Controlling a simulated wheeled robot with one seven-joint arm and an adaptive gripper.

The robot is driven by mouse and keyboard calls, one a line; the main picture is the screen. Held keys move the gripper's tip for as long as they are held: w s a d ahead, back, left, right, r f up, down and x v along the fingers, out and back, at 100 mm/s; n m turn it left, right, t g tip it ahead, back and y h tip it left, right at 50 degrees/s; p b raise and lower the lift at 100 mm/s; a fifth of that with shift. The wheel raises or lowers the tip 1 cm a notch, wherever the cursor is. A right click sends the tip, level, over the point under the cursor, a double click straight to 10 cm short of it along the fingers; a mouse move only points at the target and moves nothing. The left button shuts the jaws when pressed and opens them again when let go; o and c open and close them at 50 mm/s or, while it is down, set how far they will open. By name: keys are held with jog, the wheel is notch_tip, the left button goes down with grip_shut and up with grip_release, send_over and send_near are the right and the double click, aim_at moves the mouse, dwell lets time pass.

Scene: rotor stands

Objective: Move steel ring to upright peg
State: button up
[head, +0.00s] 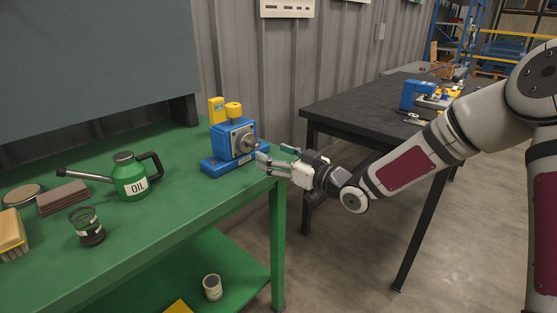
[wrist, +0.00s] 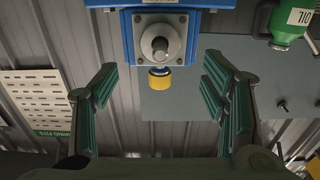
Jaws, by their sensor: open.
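A blue stand (head: 231,140) on the green bench has a square grey plate on its front face. A round steel part, apparently the steel ring (head: 247,143) around a short sideways spindle, sits on that plate. In the wrist view the ring (wrist: 160,42) shows at the top middle, ahead of the fingers. My gripper (head: 272,158) is open and empty, just right of the stand, its fingers pointing at the ring. In the wrist view the fingers (wrist: 160,85) are spread wide, with the ring apart from them. I cannot make out the upright peg clearly.
A second blue stand (head: 417,94) stands on the black table (head: 350,103) at the back right, beyond my arm. A green oil can (head: 131,178), a jar (head: 87,227) and a brush (head: 12,235) are on the left of the green bench (head: 190,205).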

aim_at(258, 147)
jog(key=shift+b+x, duration=1.8)
jog(key=shift+x, duration=2.85)
jog(key=c, duration=1)
jog(key=shift+c, duration=0.2)
jog(key=shift+d, duration=0.1)
jog(key=shift+p+v, duration=1.3)
jog(key=shift+v, duration=2.9)
jog(key=shift+d, duration=0.1)
